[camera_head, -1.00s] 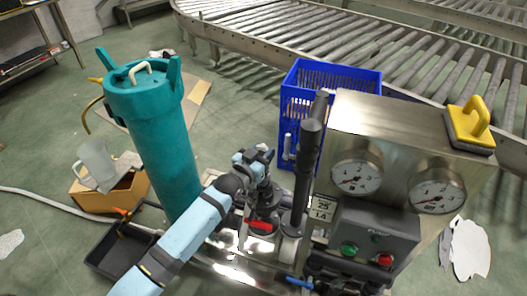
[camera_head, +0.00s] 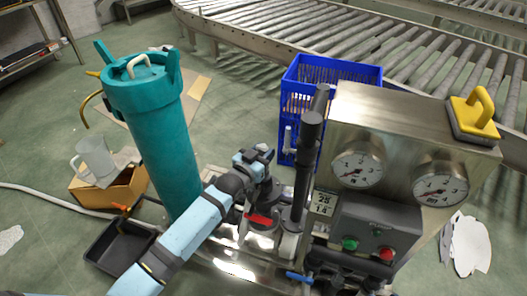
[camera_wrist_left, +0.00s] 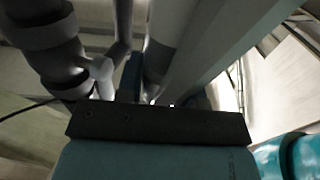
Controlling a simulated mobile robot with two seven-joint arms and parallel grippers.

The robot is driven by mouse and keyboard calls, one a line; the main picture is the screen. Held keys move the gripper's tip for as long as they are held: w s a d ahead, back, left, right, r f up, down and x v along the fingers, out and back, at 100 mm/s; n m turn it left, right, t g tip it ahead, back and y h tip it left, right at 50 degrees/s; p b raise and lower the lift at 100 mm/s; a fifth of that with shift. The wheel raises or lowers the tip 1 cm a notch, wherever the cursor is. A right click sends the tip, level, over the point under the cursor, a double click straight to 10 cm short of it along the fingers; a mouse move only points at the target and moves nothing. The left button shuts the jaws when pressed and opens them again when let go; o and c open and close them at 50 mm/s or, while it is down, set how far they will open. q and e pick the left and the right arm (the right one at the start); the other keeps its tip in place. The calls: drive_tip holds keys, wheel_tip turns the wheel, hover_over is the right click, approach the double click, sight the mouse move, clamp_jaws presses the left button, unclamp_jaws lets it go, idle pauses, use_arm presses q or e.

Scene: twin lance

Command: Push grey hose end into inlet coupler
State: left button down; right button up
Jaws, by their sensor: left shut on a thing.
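My left arm comes in from the lower left in the head view, and its gripper (camera_head: 263,188) is low among the dark pipes, left of the steel panel. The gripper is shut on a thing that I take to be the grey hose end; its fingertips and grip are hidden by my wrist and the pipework. In the left wrist view, slanting grey bars run ahead of the dark gripper body, with grey pipework (camera_wrist_left: 50,45) at upper left. I cannot pick out the inlet coupler or tell whether the hose end touches it. My right gripper is not in view.
A teal tank (camera_head: 160,130) stands left of my arm. A dark upright pipe (camera_head: 303,165) and a steel gauge panel (camera_head: 405,130) stand close on the right. A red lever (camera_head: 261,220) is low by the gripper. A blue crate (camera_head: 345,75) is behind.

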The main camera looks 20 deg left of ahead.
use_arm(q)
drive_tip(key=shift+f, duration=0.1)
drive_tip(key=c, duration=0.7)
unclamp_jaws()
drive_tip(key=shift+f, duration=0.1)
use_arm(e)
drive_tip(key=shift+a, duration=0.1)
use_arm(q)
drive_tip(key=shift+s, duration=0.2)
drive_tip(key=p+v, duration=0.2)
drive_tip(key=v, duration=1.1)
drive_tip(key=shift+s+a+p, duration=0.1)
drive_tip(key=shift+s+p, duration=0.1)
drive_tip(key=shift+p, duration=0.1)
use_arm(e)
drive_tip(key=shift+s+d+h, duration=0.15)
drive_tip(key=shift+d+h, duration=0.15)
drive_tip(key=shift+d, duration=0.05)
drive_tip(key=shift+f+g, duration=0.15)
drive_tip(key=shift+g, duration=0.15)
